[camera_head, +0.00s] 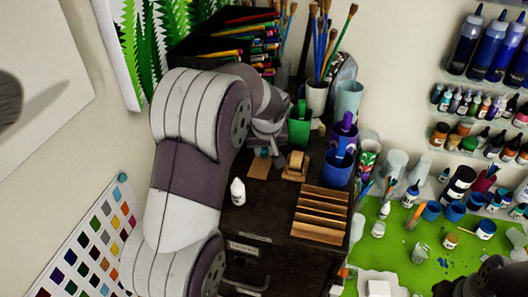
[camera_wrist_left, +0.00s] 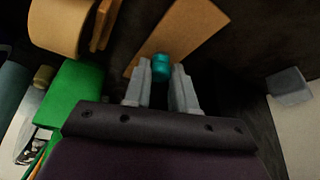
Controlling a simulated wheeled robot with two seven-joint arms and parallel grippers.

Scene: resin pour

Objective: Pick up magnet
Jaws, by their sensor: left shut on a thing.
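The magnet, a small teal cylinder (camera_wrist_left: 161,67), is between the fingertips of my left gripper (camera_wrist_left: 162,82) in the left wrist view. The fingers are shut on it. Behind it lies a flat tan wooden piece (camera_wrist_left: 182,32); I cannot tell whether the magnet touches it. In the head view the left gripper (camera_head: 266,140) is over the dark cabinet top, and a bit of teal (camera_head: 264,152) shows below it beside the tan piece (camera_head: 259,168). The arm hides part of this area. My right gripper is not clearly seen.
Close by are a green container (camera_head: 299,130), a tape dispenser (camera_head: 296,166), a blue cup (camera_head: 338,168), a white bottle (camera_head: 238,191) and a slotted wooden rack (camera_head: 320,214). Brushes and pencils stand behind. The green mat (camera_head: 400,265) at right holds several cups and bottles.

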